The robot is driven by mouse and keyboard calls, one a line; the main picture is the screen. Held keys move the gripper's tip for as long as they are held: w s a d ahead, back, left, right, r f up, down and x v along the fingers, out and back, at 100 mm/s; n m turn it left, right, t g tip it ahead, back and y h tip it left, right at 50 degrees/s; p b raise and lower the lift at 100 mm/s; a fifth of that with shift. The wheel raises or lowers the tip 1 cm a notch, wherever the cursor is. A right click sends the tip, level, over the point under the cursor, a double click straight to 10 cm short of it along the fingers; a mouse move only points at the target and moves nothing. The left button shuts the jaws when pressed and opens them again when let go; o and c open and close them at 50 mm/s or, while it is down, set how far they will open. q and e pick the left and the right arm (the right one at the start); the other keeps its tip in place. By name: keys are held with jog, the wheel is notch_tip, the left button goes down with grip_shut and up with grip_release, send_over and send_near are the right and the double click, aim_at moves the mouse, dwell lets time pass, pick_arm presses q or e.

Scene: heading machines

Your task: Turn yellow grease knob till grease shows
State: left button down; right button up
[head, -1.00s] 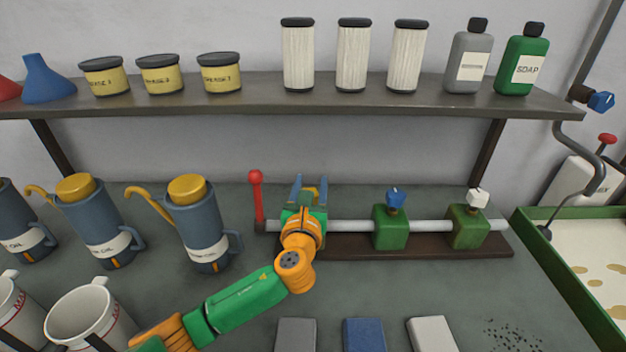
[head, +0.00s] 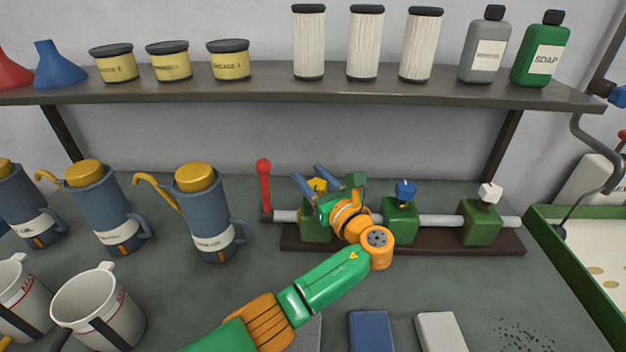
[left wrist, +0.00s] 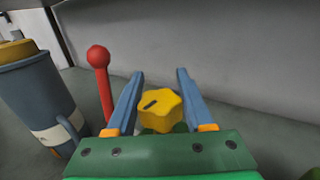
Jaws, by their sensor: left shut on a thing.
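The yellow star-shaped knob (head: 317,186) sits on top of the leftmost green block (head: 313,230) on the pipe. In the left wrist view the knob (left wrist: 162,113) shows a dark slot on its top. My left gripper (head: 306,170) has its blue fingers on both sides of the knob and is shut on it. The fingers (left wrist: 160,72) show in the left wrist view too, reaching past the knob. My gripper and wrist hide part of this block. I see no grease at the block. My right gripper is not in view.
A red ball-topped lever (head: 264,185) stands just left of the block. Green blocks with a blue knob (head: 405,192) and a white knob (head: 490,193) are further right on the pipe. A grease can (head: 205,220) stands left. A shelf (head: 280,93) runs above.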

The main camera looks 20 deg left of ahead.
aim_at(323, 192)
pick_arm(q)
jog(key=shift+a+f, duration=0.1)
jog(key=shift+f, duration=0.05)
dwell(0.3)
jog(key=c, duration=0.5)
grip_release()
jog(key=shift+o, duration=1)
jog(key=shift+w+a+f, duration=0.1)
jog(key=shift+w+a, duration=0.1)
jog(key=shift+d, duration=0.1)
jog(key=b+v, duration=0.1)
jog(key=v, duration=0.6)
